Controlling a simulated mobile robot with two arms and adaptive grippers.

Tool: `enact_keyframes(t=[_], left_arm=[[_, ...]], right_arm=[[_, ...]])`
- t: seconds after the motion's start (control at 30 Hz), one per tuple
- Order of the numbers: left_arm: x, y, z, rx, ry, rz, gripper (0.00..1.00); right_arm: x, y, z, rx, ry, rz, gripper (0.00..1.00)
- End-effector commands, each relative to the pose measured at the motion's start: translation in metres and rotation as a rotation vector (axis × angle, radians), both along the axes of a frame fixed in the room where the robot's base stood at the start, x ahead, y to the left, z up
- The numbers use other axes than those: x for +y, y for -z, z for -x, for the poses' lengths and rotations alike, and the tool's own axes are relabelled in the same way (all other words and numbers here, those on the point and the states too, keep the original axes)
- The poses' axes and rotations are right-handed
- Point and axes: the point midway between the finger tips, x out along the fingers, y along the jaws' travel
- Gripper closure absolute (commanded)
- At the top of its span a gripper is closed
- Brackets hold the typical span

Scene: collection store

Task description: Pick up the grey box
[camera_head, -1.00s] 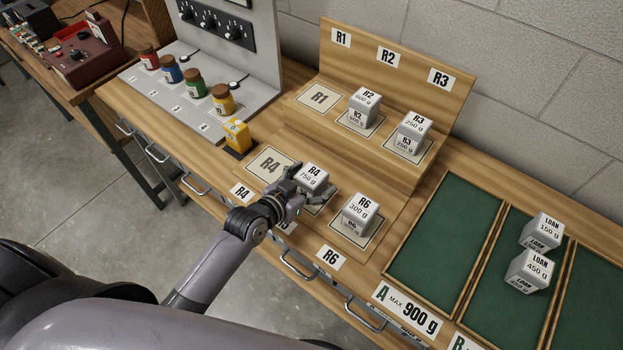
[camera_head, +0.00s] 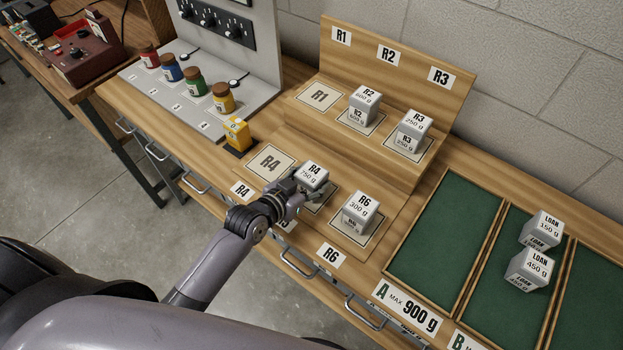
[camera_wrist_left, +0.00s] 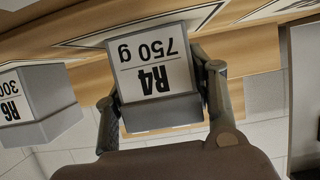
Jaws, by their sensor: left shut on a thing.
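The grey box labelled R4 750 g (camera_head: 314,176) has a white top label and is over the mat between the R4 mat (camera_head: 270,161) and the R6 box (camera_head: 360,212). My left gripper (camera_head: 311,186) is shut on this box, with fingers on two opposite sides. In the left wrist view the box (camera_wrist_left: 158,108) sits between both fingers, its label upside down. I cannot tell whether it touches the mat. The R4 mat is bare. My right gripper is not in view.
Grey boxes R2 (camera_head: 365,103) and R3 (camera_head: 414,127) stand on the raised step behind. Two LOAN boxes (camera_head: 528,268) stand in a green tray at right. Tray A (camera_head: 440,245) is empty. A yellow block (camera_head: 236,133) and several coloured jars stand at left.

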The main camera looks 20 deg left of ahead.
Motion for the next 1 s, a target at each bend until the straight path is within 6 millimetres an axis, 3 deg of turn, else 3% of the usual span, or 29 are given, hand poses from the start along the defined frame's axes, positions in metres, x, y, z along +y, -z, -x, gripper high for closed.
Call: enact_keyframes(t=[0.33,0.77,1.0], left_arm=[[0.0,0.0,0.0,0.0,0.0,-0.001,1.0],[0.0,-0.005,-0.001,-0.007,-0.001,0.001,1.0],[-0.001,-0.026,-0.002,-0.011,0.0,0.003,1.0]], right_arm=[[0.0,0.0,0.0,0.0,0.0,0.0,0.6],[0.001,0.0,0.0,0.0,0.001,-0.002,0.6],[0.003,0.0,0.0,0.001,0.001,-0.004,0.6]])
